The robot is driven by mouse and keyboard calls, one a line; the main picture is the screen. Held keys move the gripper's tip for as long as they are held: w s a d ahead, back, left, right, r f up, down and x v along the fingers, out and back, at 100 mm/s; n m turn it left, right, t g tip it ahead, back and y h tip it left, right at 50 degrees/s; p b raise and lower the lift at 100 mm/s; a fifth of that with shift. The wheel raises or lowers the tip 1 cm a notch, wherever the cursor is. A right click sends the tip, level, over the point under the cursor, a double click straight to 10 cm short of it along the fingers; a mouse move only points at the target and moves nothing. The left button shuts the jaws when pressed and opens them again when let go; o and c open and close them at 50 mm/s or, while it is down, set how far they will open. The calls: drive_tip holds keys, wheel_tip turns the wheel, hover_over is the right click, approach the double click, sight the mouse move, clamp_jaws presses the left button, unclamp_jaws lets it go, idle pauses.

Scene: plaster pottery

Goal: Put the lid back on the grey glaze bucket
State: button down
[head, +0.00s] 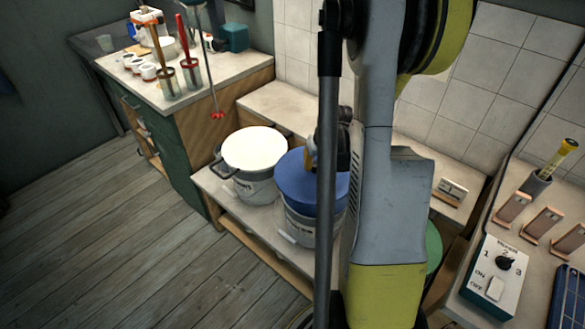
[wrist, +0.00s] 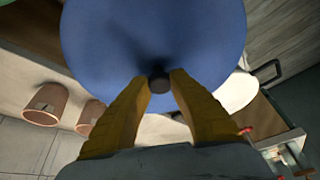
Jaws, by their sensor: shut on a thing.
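A round blue lid (head: 297,187) is over a grey bucket (head: 302,226) on the low shelf. I cannot tell whether the lid rests on the rim or sits slightly above it. My gripper, with yellow fingers, is shut on the lid's black knob (wrist: 159,82). In the wrist view the blue lid (wrist: 150,35) fills the top middle, and the gripper (wrist: 160,78) pinches its knob. In the head view the gripper (head: 311,155) is partly hidden by my arm, which also covers the right side of the lid and bucket.
A bucket with a white top (head: 255,150) and dark handle stands close left of the grey one. A green round thing (head: 433,245) shows behind my arm. A counter with a switch box (head: 493,277) is at right; a cabinet with brushes (head: 168,78) at back left.

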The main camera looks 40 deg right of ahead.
sight(318, 179)
drive_tip(key=shift+s+d+f, duration=0.2)
drive_tip(key=shift+s+d, duration=0.2)
drive_tip(key=shift+d, duration=0.2)
drive_tip(key=shift+f, duration=0.15)
drive_tip(key=shift+f+b, duration=2.5)
drive_tip(key=shift+f, duration=0.55)
drive_tip(key=shift+s, duration=0.1)
drive_tip(key=shift+f+b, duration=0.1)
drive_tip(key=shift+b, duration=0.5)
drive_tip(key=c, duration=0.7)
unclamp_jaws()
